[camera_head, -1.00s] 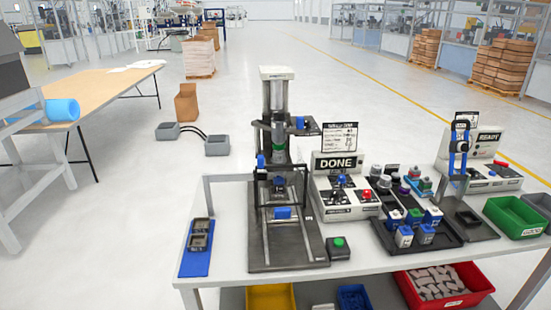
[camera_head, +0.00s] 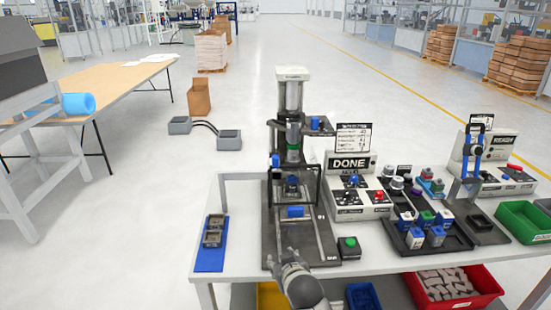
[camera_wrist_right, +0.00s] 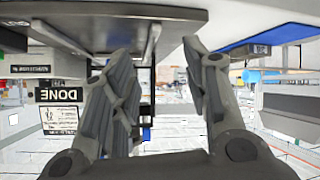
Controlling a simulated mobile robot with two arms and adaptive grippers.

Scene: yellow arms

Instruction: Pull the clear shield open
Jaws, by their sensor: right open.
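The clear shield (camera_head: 318,186) is a see-through panel in a thin black frame on the front of the press. It stands upright around the blue fixture at the foot of the column (camera_head: 291,100). Two rails run from it toward the front of the dark base plate (camera_head: 273,240). My right gripper (camera_head: 290,256) is at the front edge of the plate, below and in front of the shield, touching nothing that I can make out. In the wrist view, turned upside down, its two fingers (camera_wrist_right: 160,60) are spread and empty. My left gripper is not in view.
A green button box (camera_head: 349,247) sits right of the base plate. The DONE control box (camera_head: 350,170) stands behind it. A blue tray (camera_head: 208,262) with dark parts lies at left. White table (camera_head: 240,200) is bare between tray and plate.

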